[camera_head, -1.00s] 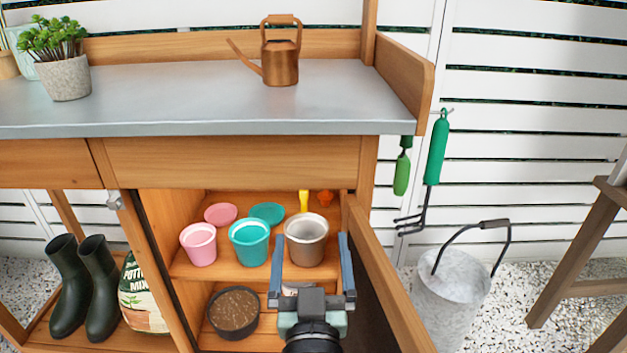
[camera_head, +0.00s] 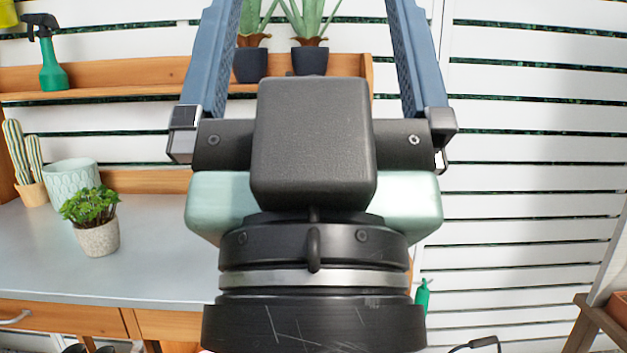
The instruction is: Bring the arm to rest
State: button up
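My gripper (camera_head: 312,40) is large and close to the camera, raised in front of the potting bench with its fingers pointing up. Its two blue fingers stand wide apart. Nothing shows between them except two potted plants on a shelf farther back. The fingertips are cut off by the top edge. My gripper and wrist hide the middle and right part of the bench top.
A green spray bottle (camera_head: 53,72) stands on the shelf (camera_head: 140,76). A wooden stand (camera_head: 590,325) is at right.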

notch_tip(320, 180, up, 28)
jog(key=p, duration=2.6)
jog(key=shift+r, duration=0.15)
